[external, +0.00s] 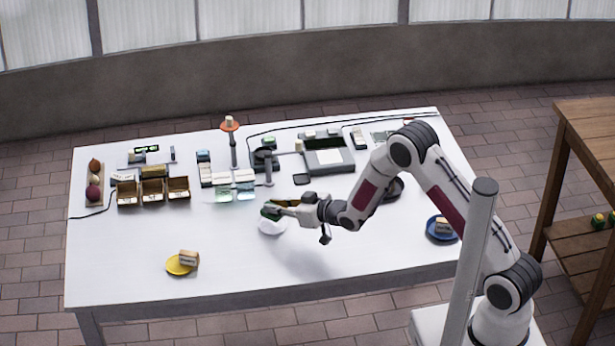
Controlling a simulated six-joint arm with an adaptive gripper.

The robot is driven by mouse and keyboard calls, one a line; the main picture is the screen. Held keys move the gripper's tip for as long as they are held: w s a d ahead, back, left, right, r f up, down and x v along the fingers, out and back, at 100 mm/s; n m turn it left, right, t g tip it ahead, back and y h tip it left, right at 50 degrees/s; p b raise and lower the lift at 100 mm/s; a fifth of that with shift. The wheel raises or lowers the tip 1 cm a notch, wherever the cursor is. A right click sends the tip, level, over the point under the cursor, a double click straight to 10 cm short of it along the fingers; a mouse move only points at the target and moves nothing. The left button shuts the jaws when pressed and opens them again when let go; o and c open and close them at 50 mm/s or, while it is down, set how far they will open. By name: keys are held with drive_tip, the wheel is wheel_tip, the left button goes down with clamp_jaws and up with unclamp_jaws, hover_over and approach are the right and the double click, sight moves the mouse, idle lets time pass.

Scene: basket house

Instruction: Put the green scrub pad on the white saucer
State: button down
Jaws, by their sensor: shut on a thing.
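My gripper (283,209) is left of the table's middle, shut on the green scrub pad (269,212), which shows as a small dark green patch at the fingertips. The white saucer (272,228) lies on the white table just below the pad in the picture. The pad and fingers overlap the saucer's far part and hide it. I cannot tell whether the pad touches the saucer or is held above it.
A yellow saucer (176,266) with a block stands at the front left, and a blue saucer (438,231) with a block at the right. Small open boxes (152,199), a stand (233,150) and a scale-like device (327,157) fill the back. The front middle is clear.

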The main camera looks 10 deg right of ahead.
drive_tip(key=shift+f, duration=1.3)
drive_tip(key=shift+f, duration=0.2)
drive_tip(key=c, duration=2)
unclamp_jaws()
drive_tip(key=shift+r, duration=0.2)
drive_tip(key=shift+v, duration=6)
